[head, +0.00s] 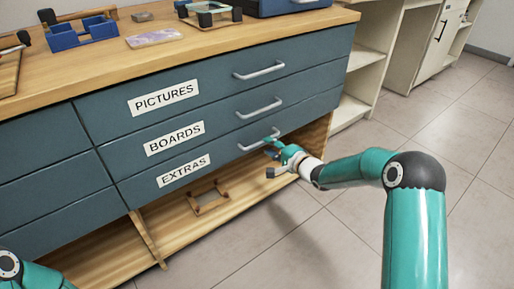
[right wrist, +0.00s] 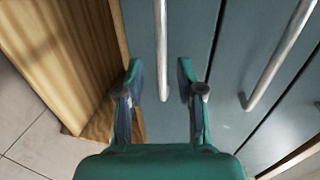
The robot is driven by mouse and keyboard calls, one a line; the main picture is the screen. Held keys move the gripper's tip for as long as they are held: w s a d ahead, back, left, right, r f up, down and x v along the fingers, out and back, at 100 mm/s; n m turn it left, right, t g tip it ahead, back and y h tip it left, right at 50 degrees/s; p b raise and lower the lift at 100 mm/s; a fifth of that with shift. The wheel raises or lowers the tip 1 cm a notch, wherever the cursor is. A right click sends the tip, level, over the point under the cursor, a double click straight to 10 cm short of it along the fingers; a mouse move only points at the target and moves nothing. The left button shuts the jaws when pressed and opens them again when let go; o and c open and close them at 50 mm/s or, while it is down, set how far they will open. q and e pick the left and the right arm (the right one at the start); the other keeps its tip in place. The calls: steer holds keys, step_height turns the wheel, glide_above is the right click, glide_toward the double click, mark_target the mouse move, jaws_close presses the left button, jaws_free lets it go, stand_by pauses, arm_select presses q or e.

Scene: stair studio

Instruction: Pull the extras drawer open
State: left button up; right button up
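The extras drawer (head: 222,160) is the lowest of three blue drawers in the head view, labelled EXTRAS, and its front is flush with the others. Its silver bar handle (head: 256,142) is on the right part of its front. My right gripper (head: 273,152) is at the right end of this handle. In the right wrist view the handle (right wrist: 161,50) runs down between the two open fingers of the gripper (right wrist: 160,80), with a gap on each side. My left gripper is not in view; only part of my left arm shows at the lower left.
Above are the BOARDS drawer (head: 215,122) and PICTURES drawer (head: 215,84). An open wooden shelf (head: 100,260) lies below, with a small wooden frame (head: 208,197) on it. The worktop (head: 110,65) carries a blue rack (head: 80,32) and other items. The tiled floor in front is clear.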

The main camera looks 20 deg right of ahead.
steer(key=shift+b+x, duration=0.45)
steer(key=shift+x, duration=1.85)
jaws_close()
